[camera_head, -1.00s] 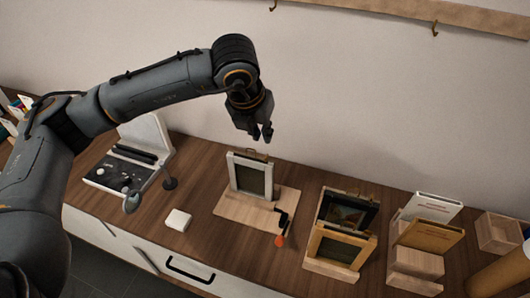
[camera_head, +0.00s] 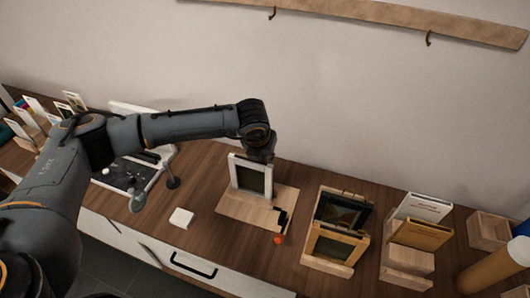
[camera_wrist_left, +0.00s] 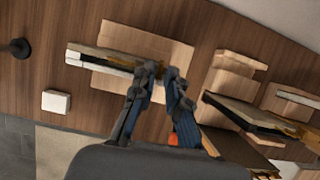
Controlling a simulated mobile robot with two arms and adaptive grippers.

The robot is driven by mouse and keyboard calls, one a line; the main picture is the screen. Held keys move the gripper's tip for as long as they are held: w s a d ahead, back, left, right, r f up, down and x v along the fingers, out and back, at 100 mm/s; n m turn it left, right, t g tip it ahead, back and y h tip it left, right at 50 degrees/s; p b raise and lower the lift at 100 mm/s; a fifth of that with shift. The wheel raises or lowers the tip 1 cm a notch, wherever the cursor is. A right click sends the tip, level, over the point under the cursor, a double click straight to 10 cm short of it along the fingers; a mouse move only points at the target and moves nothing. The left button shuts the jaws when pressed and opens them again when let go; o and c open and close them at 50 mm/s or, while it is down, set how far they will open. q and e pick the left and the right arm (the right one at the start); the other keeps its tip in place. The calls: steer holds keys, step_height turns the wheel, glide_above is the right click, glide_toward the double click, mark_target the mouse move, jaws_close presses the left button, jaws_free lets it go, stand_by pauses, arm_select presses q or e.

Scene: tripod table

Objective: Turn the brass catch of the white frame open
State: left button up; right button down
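The white frame (camera_head: 235,172) stands upright on a pale wooden board (camera_head: 232,207), its dark panel facing me. In the left wrist view the white frame (camera_wrist_left: 85,58) shows from above as a narrow bar. My left gripper (camera_head: 262,159) is low at the frame's top edge, towards its right side. In the left wrist view the tips of my left gripper (camera_wrist_left: 161,70) are close together at the frame's right end. The tips hide the brass catch, and I cannot tell whether they touch or grip it. My right gripper is not in view.
A black crank with an orange knob (camera_head: 278,239) is by the board's right edge. Dark and gold frames (camera_head: 336,246) stand to the right. A white block (camera_head: 181,218) lies left of the board. A round-footed stand (camera_head: 172,182) is further left.

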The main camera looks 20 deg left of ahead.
arm_select(q)
steer(key=shift+f, duration=0.1)
jaws_close()
